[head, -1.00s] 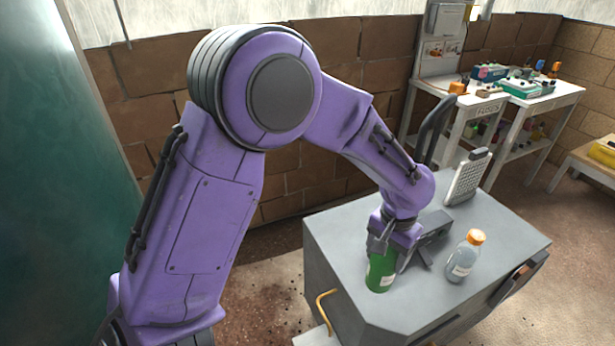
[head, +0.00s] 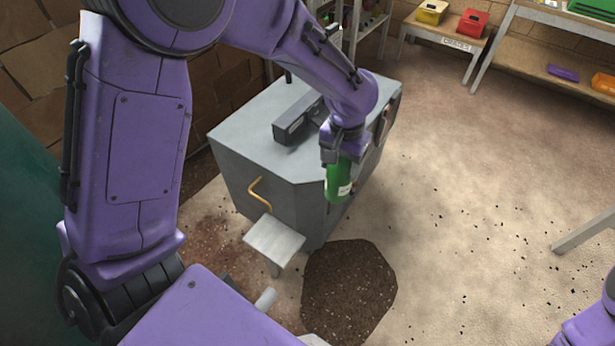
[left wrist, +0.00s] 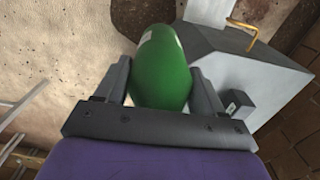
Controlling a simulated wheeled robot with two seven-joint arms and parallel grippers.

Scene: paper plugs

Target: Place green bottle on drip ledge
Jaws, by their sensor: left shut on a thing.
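The green bottle (head: 338,183) is held upright in my left gripper (head: 343,158), beside the front right corner of the grey cabinet (head: 240,125). It hangs out over the floor. In the left wrist view the bottle (left wrist: 161,68) sits between the two fingers of the shut left gripper (left wrist: 160,85). A small pale ledge (head: 275,238), which I take as the drip ledge, sticks out low on the cabinet's front under a bent yellow pipe (head: 259,195). Its top looks bare. The ledge also shows at the top of the left wrist view (left wrist: 208,12). My right gripper is out of view.
A dark round patch (head: 350,285) lies on the floor right of the ledge. A dark grey block (head: 297,118) is on the cabinet top behind my gripper. A bench with yellow and red crates (head: 472,22) stands at the back. The floor to the right is open.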

